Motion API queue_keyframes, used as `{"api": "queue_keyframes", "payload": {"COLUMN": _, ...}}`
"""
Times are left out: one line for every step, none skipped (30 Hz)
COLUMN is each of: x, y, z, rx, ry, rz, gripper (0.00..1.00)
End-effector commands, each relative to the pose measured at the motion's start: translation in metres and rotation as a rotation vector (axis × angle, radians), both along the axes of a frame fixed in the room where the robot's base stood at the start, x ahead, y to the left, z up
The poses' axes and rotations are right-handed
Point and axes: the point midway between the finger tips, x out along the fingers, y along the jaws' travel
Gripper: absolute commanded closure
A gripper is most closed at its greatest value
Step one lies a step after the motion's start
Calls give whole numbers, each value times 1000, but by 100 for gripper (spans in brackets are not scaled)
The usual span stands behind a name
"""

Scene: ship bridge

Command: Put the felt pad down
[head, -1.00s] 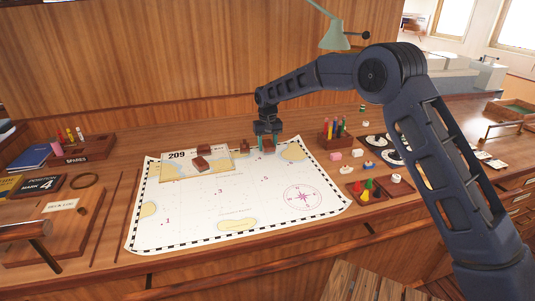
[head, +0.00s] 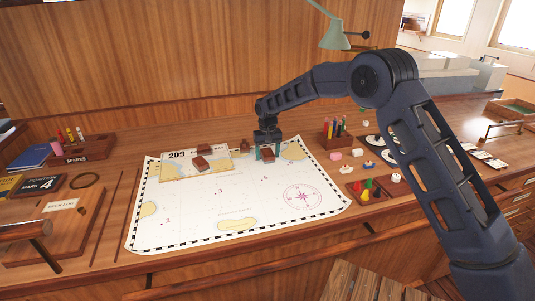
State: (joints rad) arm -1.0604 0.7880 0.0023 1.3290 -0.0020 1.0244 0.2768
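My gripper (head: 268,151) points down over the upper right part of the chart (head: 235,200). Between its teal fingers is a small reddish-brown block, which I take to be the felt pad (head: 268,154). The fingers stand on either side of it and look closed on it. The pad is at or just above the chart; I cannot tell whether its underside touches. Similar reddish-brown blocks lie on the chart to the left, one near the middle (head: 200,164) and one at the back edge (head: 204,148).
A wooden holder with coloured pens (head: 335,134) stands right of my gripper. A pink block (head: 335,156) and a tray of coloured pegs (head: 367,189) lie further right. A small brown item (head: 244,146) is just left of my gripper. The chart's front middle is clear.

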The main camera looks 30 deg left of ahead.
Motion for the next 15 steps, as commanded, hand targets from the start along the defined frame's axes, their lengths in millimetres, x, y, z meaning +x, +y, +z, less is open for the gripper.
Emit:
{"api": "queue_keyframes", "payload": {"x": 0, "y": 0, "z": 0, "rx": 0, "ry": 0, "rz": 0, "gripper": 33}}
{"api": "queue_keyframes", "payload": {"x": 0, "y": 0, "z": 0, "rx": 0, "ry": 0, "rz": 0, "gripper": 33}}
{"api": "queue_keyframes", "payload": {"x": 0, "y": 0, "z": 0, "rx": 0, "ry": 0, "rz": 0, "gripper": 33}}
{"api": "queue_keyframes", "payload": {"x": 0, "y": 0, "z": 0, "rx": 0, "ry": 0, "rz": 0, "gripper": 33}}
{"api": "queue_keyframes", "payload": {"x": 0, "y": 0, "z": 0, "rx": 0, "ry": 0, "rz": 0, "gripper": 33}}
{"api": "queue_keyframes", "payload": {"x": 0, "y": 0, "z": 1, "rx": 0, "ry": 0, "rz": 0, "gripper": 33}}
{"api": "queue_keyframes", "payload": {"x": 0, "y": 0, "z": 2, "rx": 1, "ry": -1, "rz": 0, "gripper": 33}}
{"api": "queue_keyframes", "payload": {"x": 0, "y": 0, "z": 3, "rx": 1, "ry": -1, "rz": 0, "gripper": 33}}
{"api": "queue_keyframes", "payload": {"x": 0, "y": 0, "z": 6, "rx": 1, "ry": 0, "rz": 0, "gripper": 33}}
{"api": "queue_keyframes", "payload": {"x": 0, "y": 0, "z": 8, "rx": 2, "ry": -1, "rz": 0, "gripper": 33}}
{"api": "queue_keyframes", "payload": {"x": 0, "y": 0, "z": 12, "rx": 2, "ry": -1, "rz": 0, "gripper": 33}}
{"api": "queue_keyframes", "payload": {"x": 0, "y": 0, "z": 17, "rx": 2, "ry": -1, "rz": 0, "gripper": 33}}
{"api": "queue_keyframes", "payload": {"x": 0, "y": 0, "z": 22, "rx": 2, "ry": -1, "rz": 0, "gripper": 33}}
{"api": "queue_keyframes", "payload": {"x": 0, "y": 0, "z": 27, "rx": 3, "ry": -1, "rz": 0, "gripper": 33}}
{"api": "queue_keyframes", "payload": {"x": 0, "y": 0, "z": 34, "rx": 3, "ry": -1, "rz": 0, "gripper": 33}}
